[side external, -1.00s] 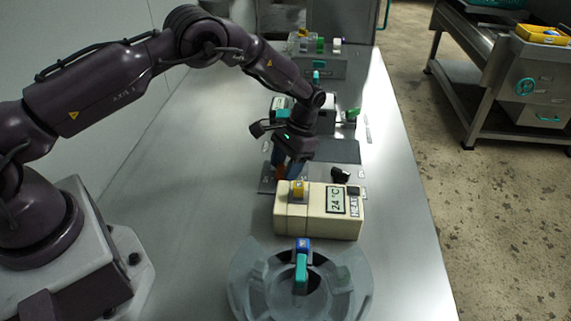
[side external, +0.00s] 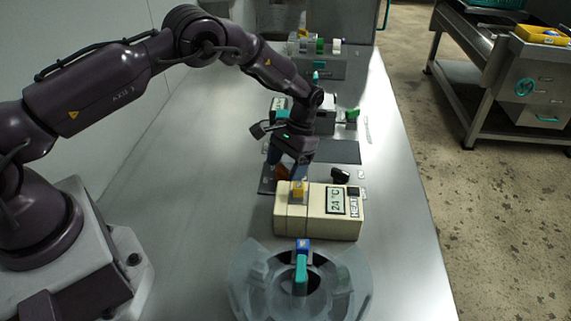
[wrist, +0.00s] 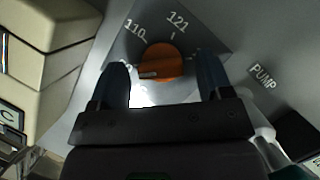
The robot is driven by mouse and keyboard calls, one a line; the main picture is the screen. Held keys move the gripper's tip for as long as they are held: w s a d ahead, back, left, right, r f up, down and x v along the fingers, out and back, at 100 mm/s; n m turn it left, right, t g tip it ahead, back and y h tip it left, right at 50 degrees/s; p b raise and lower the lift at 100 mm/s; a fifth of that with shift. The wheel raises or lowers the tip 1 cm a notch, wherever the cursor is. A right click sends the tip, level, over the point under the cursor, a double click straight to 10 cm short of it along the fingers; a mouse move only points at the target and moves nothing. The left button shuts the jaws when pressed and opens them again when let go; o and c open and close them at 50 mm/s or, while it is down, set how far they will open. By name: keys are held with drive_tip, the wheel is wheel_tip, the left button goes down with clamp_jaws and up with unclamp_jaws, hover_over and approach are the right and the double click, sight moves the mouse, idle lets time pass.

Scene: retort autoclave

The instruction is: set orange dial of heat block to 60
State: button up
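The orange dial (wrist: 160,63) sits on a grey panel marked 110 and 121, with another label by its left side mostly hidden. Its white pointer mark faces left, toward that hidden label. In the side view the dial (side external: 283,172) is partly hidden behind my fingers. My gripper (wrist: 163,82) is open, with one dark blue finger on each side of the dial and visible gaps to it. The cream block (side external: 318,211) reads 24 °C, has a HEAT button (side external: 353,192) and carries a yellow part (side external: 298,189) on top. It also shows at the left of the wrist view (wrist: 35,75).
The cream block stands close beside my gripper. A PUMP label (wrist: 262,76) is right of the dial, and a black knob (side external: 340,174) is nearby. A round translucent device (side external: 245,285) stands in front. Boxes with coloured parts (side external: 320,66) stand behind. The left bench area is clear.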

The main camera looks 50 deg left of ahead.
drive_tip(key=v, duration=1.3)
drive_tip(key=shift+f, duration=0.1)
drive_tip(key=s+r+t, duration=0.5)
drive_tip(key=s+r, duration=0.5)
drive_tip(key=s, duration=0.5)
drive_tip(key=s+r+t, duration=0.5)
drive_tip(key=s+r, duration=0.6)
drive_tip(key=s, duration=0.5)
drive_tip(key=shift+s+r, duration=0.25)
drive_tip(key=shift+s, duration=0.1)
